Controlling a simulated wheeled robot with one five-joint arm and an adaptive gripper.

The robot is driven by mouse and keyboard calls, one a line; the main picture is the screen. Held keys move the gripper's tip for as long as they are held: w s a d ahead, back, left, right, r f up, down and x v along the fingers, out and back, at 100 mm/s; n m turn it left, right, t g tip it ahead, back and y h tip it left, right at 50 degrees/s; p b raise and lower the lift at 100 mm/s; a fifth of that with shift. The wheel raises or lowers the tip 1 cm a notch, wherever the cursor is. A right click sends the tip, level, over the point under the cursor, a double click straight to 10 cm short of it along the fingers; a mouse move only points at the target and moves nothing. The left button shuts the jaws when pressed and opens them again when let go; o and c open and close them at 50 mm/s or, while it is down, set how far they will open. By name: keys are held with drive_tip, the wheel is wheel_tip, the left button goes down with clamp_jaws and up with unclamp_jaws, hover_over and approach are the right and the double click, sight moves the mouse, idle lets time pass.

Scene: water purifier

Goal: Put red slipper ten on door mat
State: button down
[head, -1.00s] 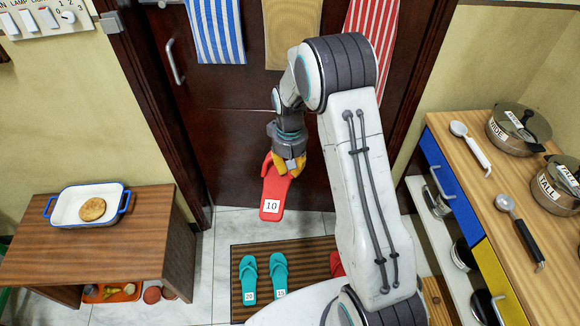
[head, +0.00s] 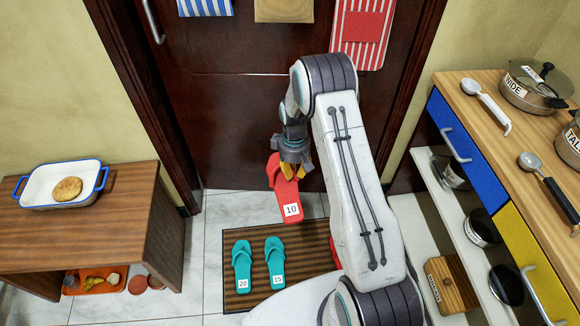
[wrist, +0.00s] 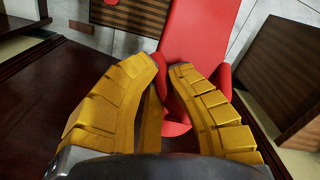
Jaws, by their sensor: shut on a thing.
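The red slipper (head: 285,192) with the label 10 hangs from my gripper (head: 290,172) above the far edge of the door mat. My gripper is shut on its strap end; in the wrist view the yellow fingers (wrist: 165,75) close around part of the red slipper (wrist: 200,35). The brown striped door mat (head: 256,299) lies on the floor below. Two teal slippers, labelled 20 (head: 242,266) and 15 (head: 275,262), lie side by side on its left part. A bit of another red item (head: 335,252) shows beside my arm, which hides the mat's right part.
A wooden side table (head: 100,225) with a white and blue dish (head: 35,187) stands at left. A counter with pots (head: 528,88) and drawers (head: 455,150) stands at right. A dark door (head: 250,120) is behind the gripper.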

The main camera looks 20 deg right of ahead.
drive_tip(key=shift+s+d+f+n+g+b, duration=0.35)
drive_tip(key=shift+d+f+n+b, duration=0.95)
drive_tip(key=shift+f+b, duration=5.4)
drive_tip(key=shift+s+d+f+n+g+b, duration=0.1)
drive_tip(key=shift+s+d+f+n+b, duration=1.05)
drive_tip(key=shift+f, duration=10.2)
drive_tip(key=shift+w+d+f+n+g+b, duration=0.15)
drive_tip(key=shift+d+f+n+b, duration=1.2)
drive_tip(key=shift+f+b, duration=5.85)
drive_tip(key=f+p, duration=0.3)
drive_tip(key=shift+a+f+p, duration=0.25)
drive_tip(key=shift+f+p, duration=0.1)
drive_tip(key=c, duration=1.3)
unclamp_jaws()
drive_tip(key=shift+o, duration=0.2)
drive_tip(key=shift+s, duration=0.1)
